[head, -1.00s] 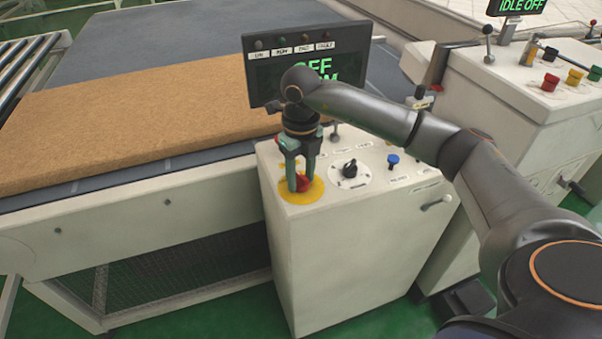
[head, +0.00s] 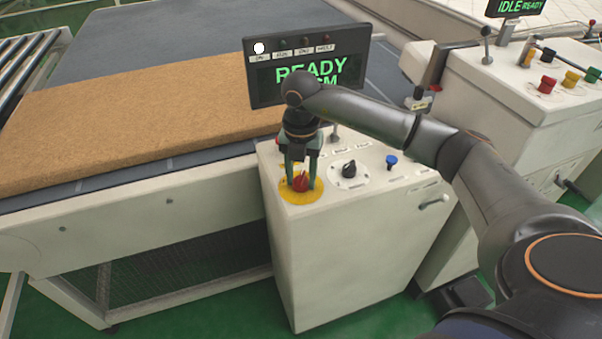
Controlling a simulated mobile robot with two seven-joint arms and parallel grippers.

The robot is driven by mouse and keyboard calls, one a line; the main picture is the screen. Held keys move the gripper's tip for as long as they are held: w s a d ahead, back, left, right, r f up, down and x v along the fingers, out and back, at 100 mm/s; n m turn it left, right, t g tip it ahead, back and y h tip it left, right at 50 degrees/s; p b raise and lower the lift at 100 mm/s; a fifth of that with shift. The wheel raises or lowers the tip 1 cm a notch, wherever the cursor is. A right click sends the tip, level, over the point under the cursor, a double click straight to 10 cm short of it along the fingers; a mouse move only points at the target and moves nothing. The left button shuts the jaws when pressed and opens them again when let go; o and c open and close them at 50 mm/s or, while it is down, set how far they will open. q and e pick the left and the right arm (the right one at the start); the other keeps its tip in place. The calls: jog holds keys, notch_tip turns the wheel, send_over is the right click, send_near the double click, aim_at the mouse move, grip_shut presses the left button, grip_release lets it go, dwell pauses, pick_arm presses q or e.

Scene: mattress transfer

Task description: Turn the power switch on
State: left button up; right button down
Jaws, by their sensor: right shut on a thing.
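The power switch is a red knob (head: 301,184) on a round yellow plate (head: 300,197). It sits at the front left of the white control cabinet's (head: 345,235) top. My right gripper (head: 301,178) points down from above, its two fingers shut on the red knob from either side. The fingers hide part of the knob. The display (head: 262,95) behind it reads READY in green, partly hidden by my right arm, and its leftmost lamp (head: 259,48) glows white. My left gripper is not in view.
A black dial (head: 349,168) and a blue button (head: 391,161) sit to the right of the knob. A tan mattress (head: 130,115) lies on the conveyor at left. A second white cabinet (head: 520,110) with coloured buttons and an IDLE READY display (head: 515,7) stands at right.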

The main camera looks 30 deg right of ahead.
aim_at(301, 176)
jog(key=shift+r+m, duration=0.1)
jog(key=shift+m, duration=0.9)
jog(key=shift+w, duration=0.1)
jog(key=shift+c, duration=1.8)
grip_release()
notch_tip(301, 176, up, 12)
jog(key=shift+r, duration=0.2)
